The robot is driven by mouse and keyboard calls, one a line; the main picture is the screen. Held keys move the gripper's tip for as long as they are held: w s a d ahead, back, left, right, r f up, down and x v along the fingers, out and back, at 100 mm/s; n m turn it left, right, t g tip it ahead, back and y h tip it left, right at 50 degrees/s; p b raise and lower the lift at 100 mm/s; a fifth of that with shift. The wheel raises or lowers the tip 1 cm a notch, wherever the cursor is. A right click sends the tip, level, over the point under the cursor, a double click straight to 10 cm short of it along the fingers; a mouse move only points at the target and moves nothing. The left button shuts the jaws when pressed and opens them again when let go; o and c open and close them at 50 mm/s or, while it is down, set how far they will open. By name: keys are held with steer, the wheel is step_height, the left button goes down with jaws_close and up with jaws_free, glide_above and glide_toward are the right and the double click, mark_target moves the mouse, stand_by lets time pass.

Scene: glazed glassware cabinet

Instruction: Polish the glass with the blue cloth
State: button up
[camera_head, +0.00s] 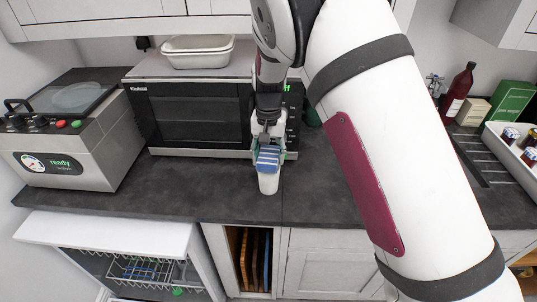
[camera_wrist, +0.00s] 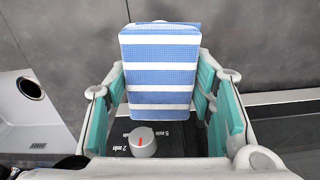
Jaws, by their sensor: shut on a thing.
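My gripper (camera_head: 267,143) points down in front of the microwave and is shut on a blue-and-white striped cloth (camera_head: 268,159). The cloth also fills the space between the teal finger pads in the wrist view (camera_wrist: 160,65). Directly below the cloth in the head view, a pale tumbler-shaped thing (camera_head: 268,184), which looks like the glass, stands upright on the dark counter. The cloth overlaps its top, and I cannot tell whether they touch. The wrist view does not show the glass.
The microwave (camera_head: 190,112) is close behind my gripper, with its dial (camera_wrist: 142,142) in the wrist view. White dishes (camera_head: 197,52) sit on top. A steel machine (camera_head: 77,150) stands left. A bottle (camera_head: 459,92) and tray (camera_head: 515,150) are right. Counter left of the glass is clear.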

steer(key=shift+f, duration=0.1)
steer(key=shift+f, duration=0.65)
steer(key=shift+a, duration=0.15)
steer(key=shift+a+f+b, duration=0.1)
steer(key=shift+a+b, duration=0.25)
steer(key=shift+a, duration=0.55)
steer(key=shift+d+r, duration=0.2)
steer(key=shift+d, duration=1.25)
steer(key=shift+d+f, duration=0.1)
steer(key=shift+d, duration=0.55)
steer(key=shift+a+f, duration=0.1)
steer(key=shift+a, duration=0.75)
steer(key=shift+a, duration=1.25)
